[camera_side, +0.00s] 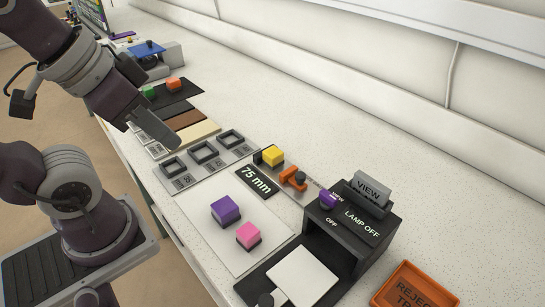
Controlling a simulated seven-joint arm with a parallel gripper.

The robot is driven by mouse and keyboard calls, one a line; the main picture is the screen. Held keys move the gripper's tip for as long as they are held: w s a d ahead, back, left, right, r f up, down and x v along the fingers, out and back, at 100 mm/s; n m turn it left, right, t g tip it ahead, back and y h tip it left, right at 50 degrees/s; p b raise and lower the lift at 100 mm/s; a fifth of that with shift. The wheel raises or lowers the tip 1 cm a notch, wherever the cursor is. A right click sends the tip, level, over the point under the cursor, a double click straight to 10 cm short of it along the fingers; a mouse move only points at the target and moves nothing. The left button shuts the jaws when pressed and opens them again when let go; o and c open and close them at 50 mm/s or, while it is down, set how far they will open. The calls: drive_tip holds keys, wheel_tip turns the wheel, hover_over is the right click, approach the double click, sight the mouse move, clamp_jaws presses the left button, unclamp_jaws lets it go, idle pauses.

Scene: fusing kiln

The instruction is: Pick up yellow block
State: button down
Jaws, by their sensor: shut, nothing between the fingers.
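A yellow block (273,156) sits in the black and grey measuring fixture, beside an orange clamp (293,179) and behind the "75 mm" display (256,181). My gripper (157,130) is shut and empty. In the picture it is up and to the left of the yellow block, clearly apart from it, near the brown and cream panels. Its fingertips are small and partly hard to make out.
Purple (225,209) and pink (248,235) blocks lie on a white sheet (205,218). Three square frames (204,151) stand left of the fixture. A black lamp box (352,228) and an orange reject tray (416,287) are at right. Green (149,92) and orange (174,84) blocks sit farther back.

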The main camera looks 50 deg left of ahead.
drive_tip(key=c, duration=0.8)
unclamp_jaws()
drive_tip(key=shift+c, duration=0.2)
drive_tip(key=m+g+y, duration=0.1)
drive_tip(key=m+g, duration=0.4)
drive_tip(key=m, duration=1.2)
hover_over(273, 151)
drive_tip(key=d, duration=0.1)
drive_tip(key=f, duration=1.3)
drive_tip(key=shift+s+d, duration=0.15)
drive_tip(key=shift+s, duration=0.1)
drive_tip(key=shift+m+g, duration=0.3)
drive_tip(key=shift+m, duration=0.2)
drive_tip(key=f, duration=0.5)
drive_tip(key=a+f, duration=0.1)
drive_tip(key=f, duration=0.2)
drive_tip(key=shift+w+a, duration=0.1)
drive_tip(key=shift+w, duration=0.15)
